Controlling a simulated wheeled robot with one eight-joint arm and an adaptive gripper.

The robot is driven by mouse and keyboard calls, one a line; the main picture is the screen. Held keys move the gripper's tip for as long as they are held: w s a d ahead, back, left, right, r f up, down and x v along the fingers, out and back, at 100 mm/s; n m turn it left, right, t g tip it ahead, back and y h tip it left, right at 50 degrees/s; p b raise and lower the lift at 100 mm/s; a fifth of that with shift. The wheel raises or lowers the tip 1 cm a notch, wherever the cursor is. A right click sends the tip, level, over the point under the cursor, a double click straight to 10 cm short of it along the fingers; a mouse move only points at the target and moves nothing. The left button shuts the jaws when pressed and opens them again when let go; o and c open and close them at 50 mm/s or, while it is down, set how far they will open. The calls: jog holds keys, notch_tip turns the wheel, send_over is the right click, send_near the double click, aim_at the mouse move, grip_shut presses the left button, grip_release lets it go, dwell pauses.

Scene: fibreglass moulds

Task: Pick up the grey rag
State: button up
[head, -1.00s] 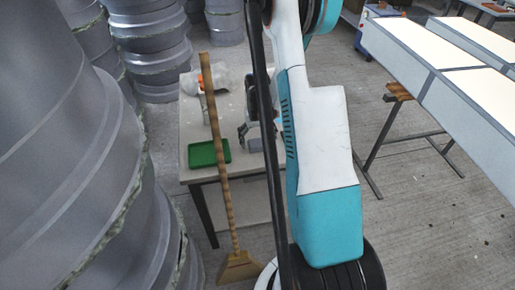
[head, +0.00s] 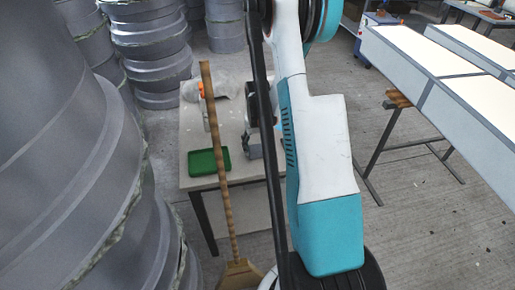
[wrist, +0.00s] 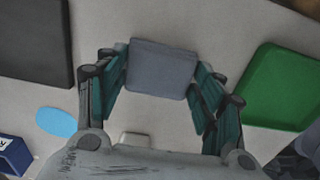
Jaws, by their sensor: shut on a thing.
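The grey rag (wrist: 160,66) shows in the wrist view as a flat, folded, rounded square. It sits between the fingers of my gripper (wrist: 162,76), which is shut on it from both sides. In the head view my gripper (head: 254,149) is low over the right part of the table (head: 195,130), partly behind my arm. The rag cannot be made out clearly there. I cannot tell whether it is clear of the tabletop.
A green tray (head: 208,161) lies left of my gripper, also in the wrist view (wrist: 285,88). A broom (head: 221,150) stands in front of the table. A dark flat thing (wrist: 33,40) and a blue oval (wrist: 56,122) lie nearby. Large grey moulds (head: 70,150) crowd the left.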

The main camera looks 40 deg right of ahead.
aim_at(258, 148)
notch_tip(258, 148, up, 19)
jog(key=p, duration=0.6)
jog(key=o, duration=0.4)
jog(key=c, duration=0.3)
